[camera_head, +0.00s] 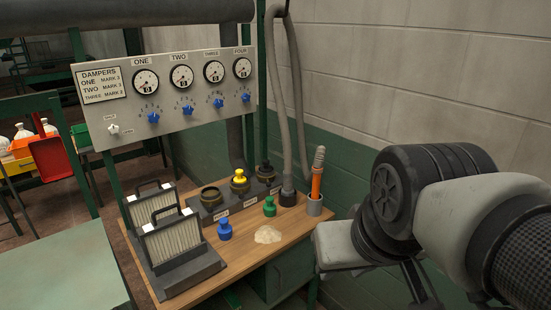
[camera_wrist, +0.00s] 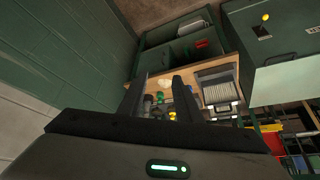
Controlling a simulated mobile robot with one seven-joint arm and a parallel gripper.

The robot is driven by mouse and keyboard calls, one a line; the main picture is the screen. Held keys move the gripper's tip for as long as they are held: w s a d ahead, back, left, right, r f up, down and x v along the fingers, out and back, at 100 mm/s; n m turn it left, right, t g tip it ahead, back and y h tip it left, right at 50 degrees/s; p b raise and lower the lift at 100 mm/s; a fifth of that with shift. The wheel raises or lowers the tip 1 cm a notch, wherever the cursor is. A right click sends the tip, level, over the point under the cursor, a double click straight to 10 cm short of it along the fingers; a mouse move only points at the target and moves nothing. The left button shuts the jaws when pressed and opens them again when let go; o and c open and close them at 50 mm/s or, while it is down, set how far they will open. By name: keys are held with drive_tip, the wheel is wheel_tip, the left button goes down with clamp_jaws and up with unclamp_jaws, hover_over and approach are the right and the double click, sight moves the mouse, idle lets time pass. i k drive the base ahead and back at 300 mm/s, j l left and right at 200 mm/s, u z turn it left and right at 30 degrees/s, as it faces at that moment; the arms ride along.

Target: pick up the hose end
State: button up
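A grey hose (camera_head: 300,90) hangs in a loop from above the gauge panel. Its lower end, a black cuff (camera_head: 288,197), stands upright at the back right of the wooden bench. My gripper (camera_wrist: 159,80) is open, with its two dark fingers apart and nothing held between them. In the head view my arm fills the right side, right of the bench and apart from the hose. In the wrist view the bench lies beyond the fingers, and I cannot make out the hose end clearly.
The wooden bench (camera_head: 191,287) holds a grey cup (camera_head: 314,207) with an orange-handled tool (camera_head: 317,181), a blue stopper (camera_head: 225,230), a green stopper (camera_head: 270,207), a pale powder heap (camera_head: 268,235) and pleated filters (camera_head: 172,243). The gauge panel (camera_head: 190,120) overhangs its back. A wall is behind.

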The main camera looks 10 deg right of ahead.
sight(288, 191)
drive_tip(key=i+l+u, duration=0.2)
drive_tip(key=i+l, duration=0.2)
drive_tip(key=i+l+u, duration=0.15)
drive_tip(key=i+l, duration=0.15)
drive_tip(key=l, duration=0.2)
drive_tip(key=i+l+u, duration=0.2)
drive_tip(key=i+l, duration=0.15)
drive_tip(key=l, duration=0.15)
